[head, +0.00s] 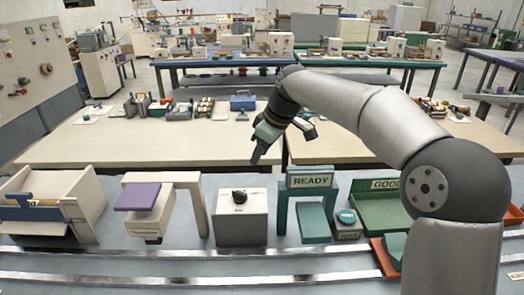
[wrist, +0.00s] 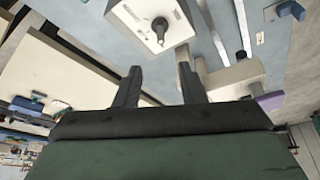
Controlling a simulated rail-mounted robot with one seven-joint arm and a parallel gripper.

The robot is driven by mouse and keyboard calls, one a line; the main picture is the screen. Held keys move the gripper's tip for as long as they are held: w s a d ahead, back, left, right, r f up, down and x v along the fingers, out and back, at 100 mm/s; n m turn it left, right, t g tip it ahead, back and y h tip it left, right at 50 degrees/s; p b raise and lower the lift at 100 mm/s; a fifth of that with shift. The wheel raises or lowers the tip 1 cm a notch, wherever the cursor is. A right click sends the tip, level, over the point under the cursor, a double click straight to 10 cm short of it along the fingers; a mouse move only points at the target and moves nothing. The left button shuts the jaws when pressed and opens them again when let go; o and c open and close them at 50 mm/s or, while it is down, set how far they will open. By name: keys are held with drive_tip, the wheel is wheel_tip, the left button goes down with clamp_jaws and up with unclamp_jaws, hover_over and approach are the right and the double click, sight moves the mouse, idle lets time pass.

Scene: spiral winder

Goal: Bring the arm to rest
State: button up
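My gripper (head: 256,157) hangs in the air at the end of my arm in the head view. It is above and behind the white box with a black knob (head: 240,215), not touching it. In the wrist view the two fingers of my gripper (wrist: 158,88) stand apart with nothing between them. The white box with its black knob (wrist: 150,22) shows at the top of the wrist view, beyond the fingers. My arm reaches from the right side of the head view.
A purple-topped device (head: 140,196) and a wooden bin (head: 45,200) stand left. A green stand marked READY (head: 310,180), a TEST button (head: 346,217) and a green GOOD tray (head: 375,215) stand right. Metal rails (head: 200,282) run along the front. A beige table (head: 170,145) lies behind.

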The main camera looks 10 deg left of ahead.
drive_tip(key=shift+d+r, duration=0.15)
drive_tip(key=shift+r, duration=0.2)
